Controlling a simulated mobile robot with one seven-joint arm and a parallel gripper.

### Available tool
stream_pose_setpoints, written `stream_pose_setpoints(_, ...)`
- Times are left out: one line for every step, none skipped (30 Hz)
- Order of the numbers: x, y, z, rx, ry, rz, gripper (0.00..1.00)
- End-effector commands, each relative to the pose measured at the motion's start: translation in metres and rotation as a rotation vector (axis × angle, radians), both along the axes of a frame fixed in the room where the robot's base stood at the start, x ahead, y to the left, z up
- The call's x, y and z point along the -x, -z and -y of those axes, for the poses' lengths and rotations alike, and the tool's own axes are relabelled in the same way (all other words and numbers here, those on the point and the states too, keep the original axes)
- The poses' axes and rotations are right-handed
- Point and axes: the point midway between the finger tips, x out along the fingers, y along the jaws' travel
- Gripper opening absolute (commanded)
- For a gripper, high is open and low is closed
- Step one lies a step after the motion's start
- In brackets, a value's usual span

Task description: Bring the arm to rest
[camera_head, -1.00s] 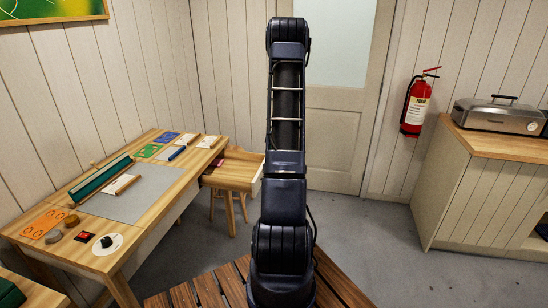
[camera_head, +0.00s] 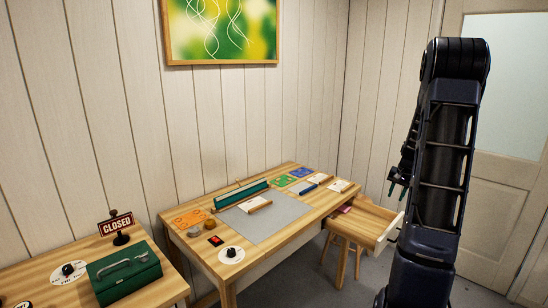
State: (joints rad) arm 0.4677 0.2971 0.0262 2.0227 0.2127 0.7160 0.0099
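My dark arm stands raised and folded at the right of the head view. My gripper (camera_head: 396,181) shows only in part, sticking out on the left side of the upper arm and pointing downward. The arm hides much of it, and its fingers are too small and covered to tell whether they are open or shut. No held object can be made out. The gripper appears clear of the wooden desk (camera_head: 285,238).
An open drawer (camera_head: 375,241) juts from the desk's right end, above a wooden stool (camera_head: 342,262). A side table at lower left holds a green toolbox (camera_head: 124,274) and a CLOSED sign (camera_head: 116,224). A door (camera_head: 500,185) stands behind my arm.

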Motion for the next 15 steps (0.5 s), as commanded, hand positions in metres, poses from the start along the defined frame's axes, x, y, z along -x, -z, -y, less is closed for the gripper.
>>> stream_pose_setpoints(0.006,-0.015,-0.013,0.009,-0.021,0.01,0.32)
stream_pose_setpoints(0.01,-0.023,-0.02,0.014,-0.032,0.014,0.32)
stream_pose_setpoints(0.015,-0.033,-0.028,0.021,-0.048,0.019,0.32)
stream_pose_setpoints(0.019,-0.039,-0.035,0.026,-0.06,0.022,0.32)
stream_pose_setpoints(0.023,-0.046,-0.042,0.03,-0.072,0.027,0.32)
stream_pose_setpoints(0.029,-0.056,-0.05,0.038,-0.086,0.033,0.32)
stream_pose_setpoints(0.034,-0.062,-0.057,0.042,-0.098,0.036,0.32)
stream_pose_setpoints(0.039,-0.068,-0.063,0.047,-0.11,0.04,0.32)
stream_pose_setpoints(0.046,-0.077,-0.071,0.053,-0.123,0.046,0.32)
stream_pose_setpoints(0.051,-0.082,-0.078,0.057,-0.136,0.049,0.32)
stream_pose_setpoints(0.056,-0.088,-0.084,0.063,-0.147,0.054,0.32)
stream_pose_setpoints(0.063,-0.096,-0.091,0.07,-0.161,0.06,0.32)
stream_pose_setpoints(0.069,-0.101,-0.097,0.075,-0.172,0.063,0.32)
stream_pose_setpoints(0.074,-0.107,-0.103,0.079,-0.184,0.068,0.32)
stream_pose_setpoints(0.082,-0.113,-0.111,0.085,-0.198,0.074,0.32)
